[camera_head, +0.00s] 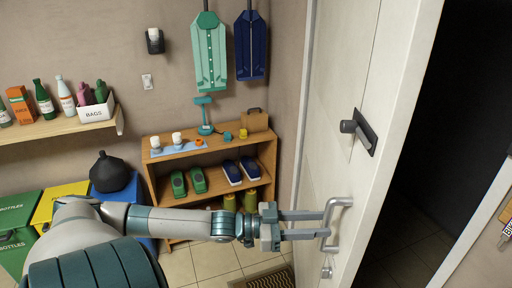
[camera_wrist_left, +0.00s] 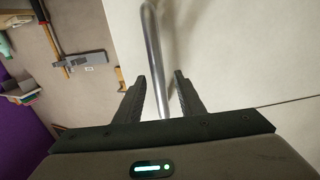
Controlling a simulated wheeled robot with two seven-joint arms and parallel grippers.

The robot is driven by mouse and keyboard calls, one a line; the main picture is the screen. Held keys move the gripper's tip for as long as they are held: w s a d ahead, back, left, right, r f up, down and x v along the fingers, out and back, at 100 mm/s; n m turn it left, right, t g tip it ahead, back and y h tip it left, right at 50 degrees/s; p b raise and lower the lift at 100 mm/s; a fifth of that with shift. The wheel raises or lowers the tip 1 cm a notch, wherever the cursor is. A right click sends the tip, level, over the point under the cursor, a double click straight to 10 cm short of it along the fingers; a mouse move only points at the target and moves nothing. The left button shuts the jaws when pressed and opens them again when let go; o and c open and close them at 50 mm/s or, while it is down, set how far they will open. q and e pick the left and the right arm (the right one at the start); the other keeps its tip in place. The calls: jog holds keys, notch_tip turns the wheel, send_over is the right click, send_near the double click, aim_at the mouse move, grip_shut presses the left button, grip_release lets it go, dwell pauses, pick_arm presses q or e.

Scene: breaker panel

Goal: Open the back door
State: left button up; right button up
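The white door (camera_head: 340,90) stands ajar at the right of the head view, its edge facing me and a dark gap beyond. A silver bar handle (camera_head: 331,228) is on its face, low down. A dark lever or knob (camera_head: 365,132) sits higher on the door. My left gripper (camera_head: 322,224) reaches the bar from the left, fingers apart. In the left wrist view the bar (camera_wrist_left: 154,50) runs between the fingers of my left gripper (camera_wrist_left: 161,78), with small gaps visible on both sides. My right gripper is not in view.
A wooden shelf (camera_head: 213,143) with shoes and small items stands left of the door. Coloured bins (camera_head: 17,213) are at the far left, below a wall shelf (camera_head: 58,127) with bottles. A doormat (camera_head: 264,279) lies on the tiled floor. Dark open space (camera_head: 440,130) shows past the door edge.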

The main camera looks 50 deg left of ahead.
pick_arm(q)
jog(key=v, duration=1.5)
jog(key=shift+s+a, duration=0.25)
jog(key=shift+s, duration=0.05)
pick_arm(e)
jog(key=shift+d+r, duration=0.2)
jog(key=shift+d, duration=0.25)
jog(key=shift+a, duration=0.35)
pick_arm(q)
jog(key=shift+a, duration=0.1)
